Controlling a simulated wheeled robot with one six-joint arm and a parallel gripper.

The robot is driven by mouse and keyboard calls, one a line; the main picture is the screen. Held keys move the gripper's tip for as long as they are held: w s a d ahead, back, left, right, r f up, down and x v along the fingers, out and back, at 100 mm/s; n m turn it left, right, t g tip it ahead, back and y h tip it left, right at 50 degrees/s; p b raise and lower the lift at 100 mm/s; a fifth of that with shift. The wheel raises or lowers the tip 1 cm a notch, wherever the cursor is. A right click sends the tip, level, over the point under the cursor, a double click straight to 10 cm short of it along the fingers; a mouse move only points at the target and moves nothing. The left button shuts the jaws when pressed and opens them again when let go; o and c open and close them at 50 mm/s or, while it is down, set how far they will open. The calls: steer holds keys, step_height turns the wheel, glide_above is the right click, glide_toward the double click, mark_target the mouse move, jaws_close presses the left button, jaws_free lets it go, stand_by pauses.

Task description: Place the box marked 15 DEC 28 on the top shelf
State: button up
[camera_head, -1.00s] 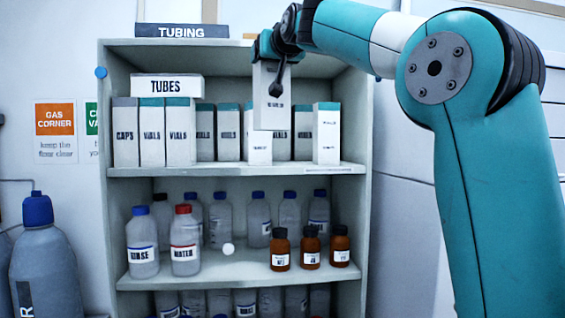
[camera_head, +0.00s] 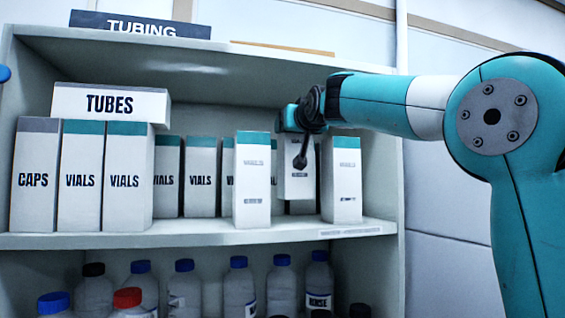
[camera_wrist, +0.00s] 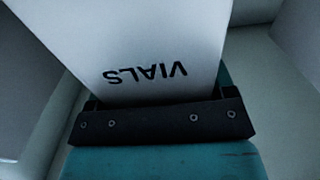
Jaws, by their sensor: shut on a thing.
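My gripper (camera_head: 303,120) is shut on a white vials box (camera_head: 298,182) at the right part of the shelf. The held box is upright between two white boxes with small print, the left one (camera_head: 252,190) and the right one (camera_head: 341,190). I cannot tell whether its base touches the shelf (camera_head: 200,238). In the wrist view, the held box (camera_wrist: 140,40) shows VIALS upside down above the dark jaw of my gripper (camera_wrist: 160,122). No date is legible on any box, so I cannot tell which is marked 15 DEC 28.
More vials boxes stand behind. Bottles (camera_head: 238,285) fill the shelf below. The shelf's right wall (camera_head: 385,160) is close to the right box.

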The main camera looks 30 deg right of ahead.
mark_target(298, 148)
steer(key=shift+s+d+f+p, duration=0.1)
steer(key=shift+d+f+p, duration=0.05)
steer(key=shift+f, duration=0.75)
steer(key=shift+s+d+f+p, duration=0.1)
steer(key=shift+f+p, duration=0.1)
steer(key=shift+f, duration=0.65)
steer(key=shift+d+f+p, duration=0.15)
steer(key=shift+f, duration=0.75)
steer(key=shift+f, duration=0.2)
steer(key=o, duration=1.2)
steer(key=shift+c, duration=0.2)
